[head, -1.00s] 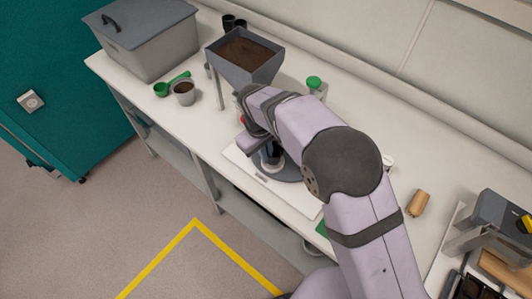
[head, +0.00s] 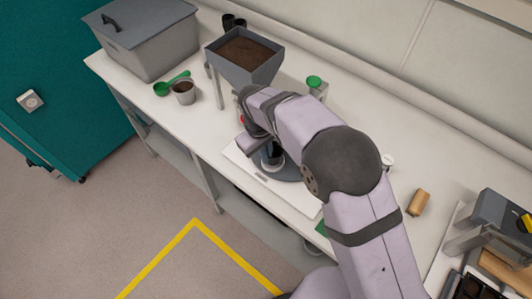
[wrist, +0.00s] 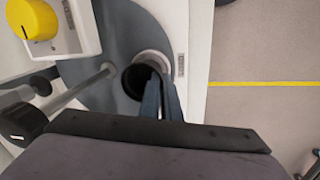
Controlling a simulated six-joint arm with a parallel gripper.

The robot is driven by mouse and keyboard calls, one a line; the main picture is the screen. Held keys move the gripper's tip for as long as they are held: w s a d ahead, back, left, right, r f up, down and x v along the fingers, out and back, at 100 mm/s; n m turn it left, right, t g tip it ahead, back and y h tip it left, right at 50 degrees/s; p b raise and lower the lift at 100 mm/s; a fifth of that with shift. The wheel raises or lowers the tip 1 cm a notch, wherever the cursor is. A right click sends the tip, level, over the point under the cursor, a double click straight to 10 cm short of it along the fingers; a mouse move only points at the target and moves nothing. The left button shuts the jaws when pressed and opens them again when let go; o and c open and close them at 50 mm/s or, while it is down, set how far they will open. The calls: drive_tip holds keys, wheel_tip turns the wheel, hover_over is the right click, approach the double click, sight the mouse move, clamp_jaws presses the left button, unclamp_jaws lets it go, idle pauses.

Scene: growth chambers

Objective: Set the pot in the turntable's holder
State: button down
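The dark pot (wrist: 138,82) shows in the wrist view as a round black opening against the white holder ring (wrist: 153,58) on the grey turntable (wrist: 105,75). My gripper (wrist: 161,78) has its two fingers close together at the pot's right edge, apparently pinching its wall. In the head view the pot (head: 271,153) is a small dark shape under my wrist, over the turntable (head: 291,174). My arm covers much of the turntable. Whether the pot's base is fully seated in the holder is hidden.
A white base (head: 250,168) carries the turntable. A post (wrist: 75,95) and a box with a yellow knob (wrist: 33,18) are close by in the wrist view. A soil hopper (head: 245,55), a soil-filled cup (head: 184,92) and a grey bin (head: 150,40) stand to the left.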

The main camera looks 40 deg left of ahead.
drive_tip(key=shift+f+b, duration=0.4)
drive_tip(key=shift+f, duration=0.35)
idle(0.3)
drive_tip(key=c, duration=1.9)
unclamp_jaws()
drive_tip(key=shift+r+p, duration=3.1)
drive_tip(key=shift+r, duration=1.2)
